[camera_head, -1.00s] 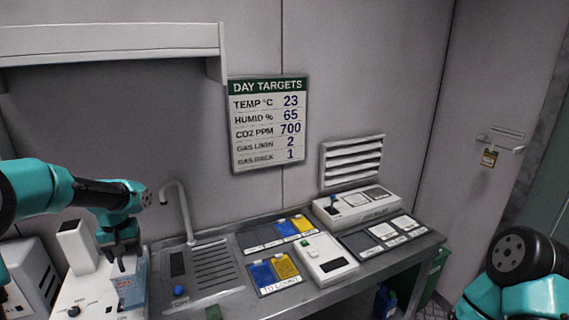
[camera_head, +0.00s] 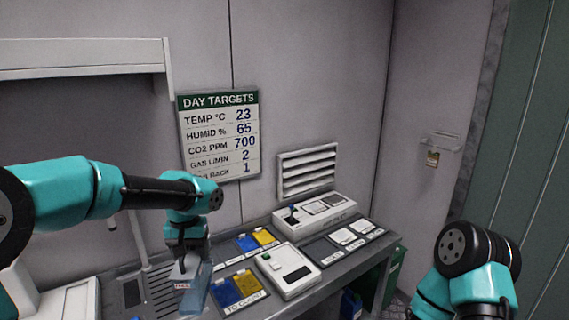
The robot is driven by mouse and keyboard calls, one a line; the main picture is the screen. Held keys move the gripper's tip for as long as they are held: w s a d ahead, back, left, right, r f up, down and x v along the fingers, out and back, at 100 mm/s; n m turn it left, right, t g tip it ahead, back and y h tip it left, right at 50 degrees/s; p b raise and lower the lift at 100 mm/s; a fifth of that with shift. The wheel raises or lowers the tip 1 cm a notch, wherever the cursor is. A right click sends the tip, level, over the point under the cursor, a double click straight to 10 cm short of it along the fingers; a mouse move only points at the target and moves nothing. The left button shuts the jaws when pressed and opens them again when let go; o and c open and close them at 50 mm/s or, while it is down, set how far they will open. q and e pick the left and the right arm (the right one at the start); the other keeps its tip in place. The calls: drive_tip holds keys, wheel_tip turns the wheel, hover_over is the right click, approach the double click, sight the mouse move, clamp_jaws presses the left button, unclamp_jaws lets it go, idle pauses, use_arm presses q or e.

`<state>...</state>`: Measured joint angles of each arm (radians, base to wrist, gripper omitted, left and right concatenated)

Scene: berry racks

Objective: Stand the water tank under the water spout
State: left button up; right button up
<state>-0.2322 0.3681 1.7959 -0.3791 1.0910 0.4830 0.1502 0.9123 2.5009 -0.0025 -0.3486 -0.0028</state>
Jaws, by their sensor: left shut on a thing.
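The water tank (camera_head: 196,296) is a clear bluish box with a small label low on its front. My left gripper (camera_head: 186,262) is shut on its top and holds it upright over the right side of the ribbed drain grille (camera_head: 160,290). I cannot tell whether the tank's base touches anything. The water spout (camera_head: 138,238) is a thin grey pipe left of the tank. My left arm hides its curved top. My right gripper is out of view; only part of that arm shows at the lower right.
Right of the tank lie blue and yellow packets on a tray marked TO COUNT (camera_head: 240,306), then a white device (camera_head: 287,270). A white control box (camera_head: 314,215) stands at the back. A green bin (camera_head: 393,275) is beyond the bench's right end.

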use_arm(q)
drive_tip(key=d, duration=0.3)
drive_tip(key=shift+d+r+m, duration=0.15)
drive_tip(key=shift+r+m, duration=0.15)
drive_tip(key=shift+r, duration=0.05)
drive_tip(key=shift+s, duration=0.1)
